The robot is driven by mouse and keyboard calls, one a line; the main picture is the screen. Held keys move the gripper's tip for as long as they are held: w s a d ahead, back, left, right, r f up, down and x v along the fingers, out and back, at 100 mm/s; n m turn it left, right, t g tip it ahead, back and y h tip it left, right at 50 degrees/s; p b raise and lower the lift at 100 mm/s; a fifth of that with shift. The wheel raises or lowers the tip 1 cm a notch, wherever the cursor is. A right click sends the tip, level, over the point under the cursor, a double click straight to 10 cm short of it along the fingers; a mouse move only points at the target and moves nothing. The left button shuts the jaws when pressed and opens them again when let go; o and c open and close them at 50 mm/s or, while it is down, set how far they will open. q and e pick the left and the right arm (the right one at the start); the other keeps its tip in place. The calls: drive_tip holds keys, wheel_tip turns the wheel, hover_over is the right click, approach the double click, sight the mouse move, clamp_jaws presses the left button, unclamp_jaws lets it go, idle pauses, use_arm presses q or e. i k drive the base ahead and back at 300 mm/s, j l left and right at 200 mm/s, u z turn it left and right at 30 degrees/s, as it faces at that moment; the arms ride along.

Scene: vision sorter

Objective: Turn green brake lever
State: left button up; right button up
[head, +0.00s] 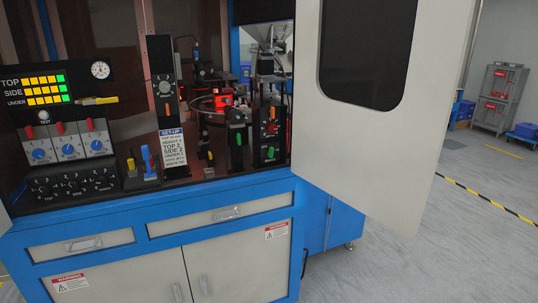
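A small green part (239,138), which looks like the green brake lever, is on a black upright post in the right half of the open machine cabinet. It is too small for me to tell its exact angle. Neither of my grippers is in view, and nothing of mine touches the lever.
A large light door (390,140) with a dark window stands open on the right. The blue cabinet (165,230) has drawers and doors below the work deck. A control panel (50,85) with dials is at left. A round glass disc (208,103) lies behind the lever. Open floor (465,240) lies right.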

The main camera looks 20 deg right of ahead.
sight(270, 154)
drive_tip(key=z, duration=0.15)
drive_tip(key=i+l+z, duration=0.1)
drive_tip(key=l+z, duration=0.4)
drive_tip(key=i+l+z, duration=0.25)
drive_tip(key=l+z, duration=0.2)
drive_tip(key=i+l+z, duration=0.3)
drive_tip(key=l+z, duration=0.2)
drive_tip(key=i+l+z, duration=0.35)
drive_tip(key=z, duration=0.15)
drive_tip(key=i+l+z, duration=0.2)
drive_tip(key=i+z, duration=0.25)
drive_tip(key=i+l+u, duration=0.15)
drive_tip(key=i+u, duration=0.3)
drive_tip(key=i, duration=0.15)
drive_tip(key=i+u, duration=0.15)
drive_tip(key=u, duration=0.35)
drive_tip(key=i+u, duration=0.2)
drive_tip(key=u, duration=0.3)
drive_tip(key=i+u, duration=0.15)
drive_tip(key=u, duration=0.35)
drive_tip(key=i+l+u, duration=0.1)
drive_tip(key=u, duration=0.4)
